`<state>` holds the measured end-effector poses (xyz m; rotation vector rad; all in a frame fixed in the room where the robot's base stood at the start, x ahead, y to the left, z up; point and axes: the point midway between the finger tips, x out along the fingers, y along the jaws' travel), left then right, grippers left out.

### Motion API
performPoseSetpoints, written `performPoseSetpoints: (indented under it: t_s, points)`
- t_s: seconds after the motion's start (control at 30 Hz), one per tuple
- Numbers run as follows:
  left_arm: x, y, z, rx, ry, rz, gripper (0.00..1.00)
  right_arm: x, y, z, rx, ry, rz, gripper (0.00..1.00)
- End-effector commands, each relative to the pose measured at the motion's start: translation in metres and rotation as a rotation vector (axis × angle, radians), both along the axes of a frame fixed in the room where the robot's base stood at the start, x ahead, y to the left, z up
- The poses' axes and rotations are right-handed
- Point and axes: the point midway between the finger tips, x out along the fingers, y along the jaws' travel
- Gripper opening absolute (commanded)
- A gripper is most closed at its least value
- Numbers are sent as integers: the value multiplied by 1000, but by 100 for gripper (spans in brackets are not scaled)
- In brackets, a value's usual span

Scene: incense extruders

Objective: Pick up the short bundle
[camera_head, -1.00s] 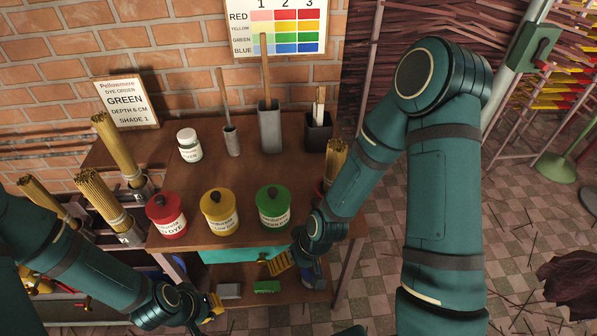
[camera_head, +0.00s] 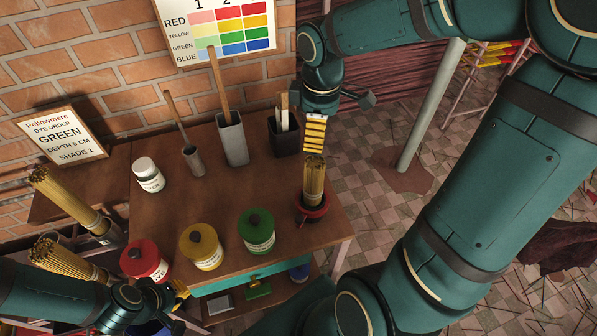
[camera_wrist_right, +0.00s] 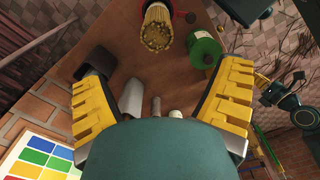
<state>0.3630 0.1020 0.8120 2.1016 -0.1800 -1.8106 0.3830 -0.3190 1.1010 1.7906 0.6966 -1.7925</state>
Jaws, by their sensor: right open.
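A short bundle of tan sticks (camera_head: 314,178) stands upright in a red-rimmed holder (camera_head: 312,213) at the table's right side. In the right wrist view, the bundle's stick ends (camera_wrist_right: 158,28) show at the top, beyond the open fingers. My right gripper (camera_head: 315,135), pointing down, is above the bundle in the head view. Its yellow fingers (camera_wrist_right: 162,85) are wide apart with nothing between them. My left gripper (camera_head: 178,296) is low at the left, near the table's front; its fingers are mostly hidden.
Red (camera_head: 145,262), yellow (camera_head: 201,248) and green (camera_head: 257,232) dye jars line the table's front. A white jar (camera_head: 148,175), a grey tall holder (camera_head: 233,140) and a black holder (camera_head: 284,138) stand behind. Longer bundles (camera_head: 65,203) lean at the left.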

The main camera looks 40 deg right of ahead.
Motion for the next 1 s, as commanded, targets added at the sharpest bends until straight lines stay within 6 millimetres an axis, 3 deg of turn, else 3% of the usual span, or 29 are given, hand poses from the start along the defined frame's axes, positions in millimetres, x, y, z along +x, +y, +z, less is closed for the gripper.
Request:
performPoseSetpoints:
  t_s: [0.17, 0.5, 0.77, 1.0]
  points:
    - [-1, 0, -2, 0, 3, -1, 0, -1, -2, -9, -3, 4, 2, 90]
    - [-6, -1, -17, -2, 13, -9, 0, -1, -1, -71, -2, 5, 1, 90]
    - [-7, -1, -20, -4, 16, -13, 0, 0, -2, -88, -3, 2, 1, 90]
    - [-10, -2, -30, -5, 23, -18, 0, 2, -3, -122, -1, 4, 1, 90]
